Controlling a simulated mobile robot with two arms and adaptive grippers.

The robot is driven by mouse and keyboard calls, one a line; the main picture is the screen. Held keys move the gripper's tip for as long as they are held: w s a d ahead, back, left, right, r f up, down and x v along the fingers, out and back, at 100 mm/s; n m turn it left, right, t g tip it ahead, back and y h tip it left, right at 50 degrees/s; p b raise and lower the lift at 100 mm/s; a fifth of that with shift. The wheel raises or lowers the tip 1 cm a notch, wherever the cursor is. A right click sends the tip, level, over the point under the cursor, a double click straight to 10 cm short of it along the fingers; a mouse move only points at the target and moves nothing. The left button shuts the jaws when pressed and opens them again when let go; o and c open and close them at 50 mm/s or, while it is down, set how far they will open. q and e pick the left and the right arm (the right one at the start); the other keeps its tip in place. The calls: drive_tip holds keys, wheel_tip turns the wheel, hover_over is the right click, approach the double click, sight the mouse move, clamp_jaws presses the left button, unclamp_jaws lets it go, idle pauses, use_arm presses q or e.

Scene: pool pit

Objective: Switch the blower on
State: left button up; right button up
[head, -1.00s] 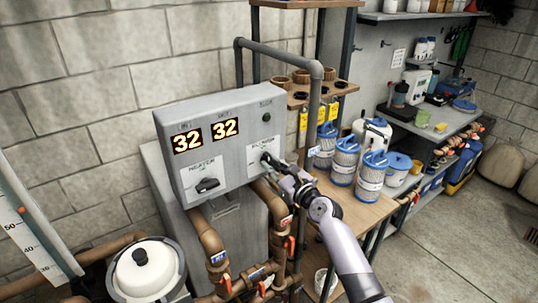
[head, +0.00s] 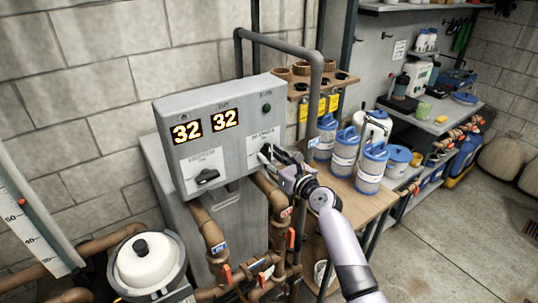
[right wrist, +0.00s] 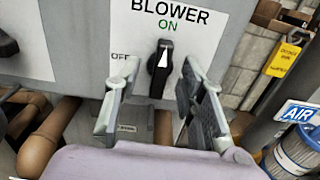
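The grey control box (head: 245,95) carries the blower knob (right wrist: 160,68), black with a white pointer. In the right wrist view the pointer stands upright toward the green ON label; OFF is at its left. My right gripper (right wrist: 159,72) is open, one finger on each side of the knob, with visible gaps. It also shows at the panel's right side in the head view (head: 272,155). My left gripper is not in view.
A second black knob (head: 207,176) sits left on the panel, below two displays reading 32. Brown pipes (head: 212,230) with red-handled valves run below the box. A grey pipe (head: 314,95) rises at its right. Blue-lidded canisters (head: 345,150) stand on the wooden bench.

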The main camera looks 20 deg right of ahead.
drive_tip(key=shift+s, duration=0.1)
drive_tip(key=v, duration=0.7)
